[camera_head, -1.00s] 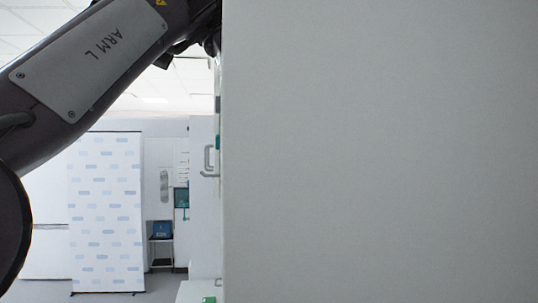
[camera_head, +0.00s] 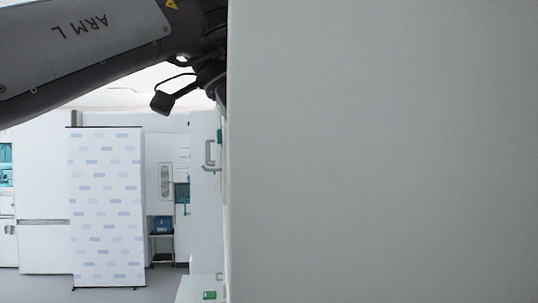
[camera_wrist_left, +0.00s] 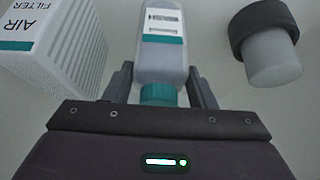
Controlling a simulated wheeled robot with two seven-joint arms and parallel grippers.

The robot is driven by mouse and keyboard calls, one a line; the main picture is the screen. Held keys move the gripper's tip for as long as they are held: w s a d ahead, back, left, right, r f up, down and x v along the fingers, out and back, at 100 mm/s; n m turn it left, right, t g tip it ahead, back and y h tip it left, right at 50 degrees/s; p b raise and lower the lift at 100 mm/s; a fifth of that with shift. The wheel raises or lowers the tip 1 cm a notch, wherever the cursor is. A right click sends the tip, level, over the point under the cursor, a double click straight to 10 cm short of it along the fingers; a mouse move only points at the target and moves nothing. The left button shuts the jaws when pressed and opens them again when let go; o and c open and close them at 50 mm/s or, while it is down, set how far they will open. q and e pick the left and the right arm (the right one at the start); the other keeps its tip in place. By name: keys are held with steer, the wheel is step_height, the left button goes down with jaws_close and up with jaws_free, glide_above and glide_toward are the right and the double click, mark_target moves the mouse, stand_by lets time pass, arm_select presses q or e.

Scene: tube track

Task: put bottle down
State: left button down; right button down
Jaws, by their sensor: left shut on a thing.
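The bottle (camera_wrist_left: 162,58) is in the left wrist view, with a pale grey body, a white label and a teal cap (camera_wrist_left: 158,93). My left gripper (camera_wrist_left: 160,69) has one finger on each side of it near the cap end and is shut on it. Its cap points towards my wrist and its body away. I cannot tell whether the bottle touches a surface. In the head view a large grey panel hides my left gripper and the bottle; only my left arm shows. My right gripper is in neither view.
In the left wrist view a white air filter box (camera_wrist_left: 72,38) stands left of the bottle, and a white cylinder with a dark band (camera_wrist_left: 268,45) is at the right. The grey panel (camera_head: 385,150) fills the head view's right side. A patterned banner (camera_head: 107,205) stands further back.

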arm_select(q)
steer(key=shift+w+d, duration=0.1)
steer(key=shift+d, duration=0.05)
steer(key=c, duration=0.6)
jaws_free()
steer(key=shift+f, duration=0.1)
steer(key=shift+a+r, duration=0.25)
steer(key=shift+r, duration=0.3)
steer(key=v, duration=0.6)
steer(key=shift+a+r, duration=0.2)
